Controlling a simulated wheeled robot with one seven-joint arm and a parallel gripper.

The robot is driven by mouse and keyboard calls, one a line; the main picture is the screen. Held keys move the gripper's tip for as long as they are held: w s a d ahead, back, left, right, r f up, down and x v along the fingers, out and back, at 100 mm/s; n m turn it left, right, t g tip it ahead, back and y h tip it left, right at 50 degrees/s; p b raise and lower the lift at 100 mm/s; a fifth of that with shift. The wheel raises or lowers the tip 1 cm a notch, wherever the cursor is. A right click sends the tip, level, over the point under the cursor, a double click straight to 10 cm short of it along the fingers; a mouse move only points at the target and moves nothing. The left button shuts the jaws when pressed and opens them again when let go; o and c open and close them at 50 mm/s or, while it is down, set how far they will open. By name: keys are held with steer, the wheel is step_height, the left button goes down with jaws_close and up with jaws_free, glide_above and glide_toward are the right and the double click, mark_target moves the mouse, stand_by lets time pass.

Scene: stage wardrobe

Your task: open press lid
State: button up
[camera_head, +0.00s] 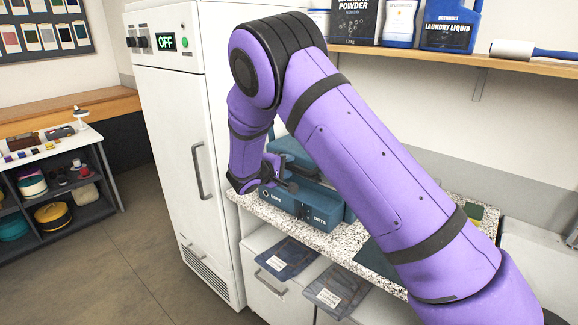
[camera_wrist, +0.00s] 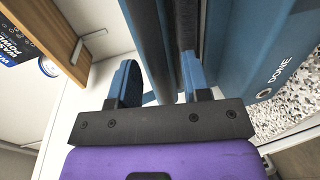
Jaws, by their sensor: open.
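The blue press (camera_head: 322,205) stands on the speckled counter beside the white cabinet, with "DOTS" and a second label on its front. Its upper part, which looks like the lid (camera_head: 292,150), shows behind my gripper; whether it is raised is unclear. My gripper (camera_head: 284,184) is at the press's left front. In the wrist view my gripper (camera_wrist: 160,82) is open, with a long dark blue-grey bar (camera_wrist: 150,40) of the press running between or just beyond its fingers. Contact cannot be told.
A tall white cabinet (camera_head: 165,120) with an "OFF" display stands close on the left. A wooden shelf (camera_head: 500,60) with laundry products is above right. My arm hides much of the counter.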

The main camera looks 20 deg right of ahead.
steer(key=shift+w+d+f, duration=0.1)
steer(key=shift+w+d, duration=0.3)
steer(key=shift+d, duration=0.2)
steer(key=shift+c, duration=0.4)
jaws_close()
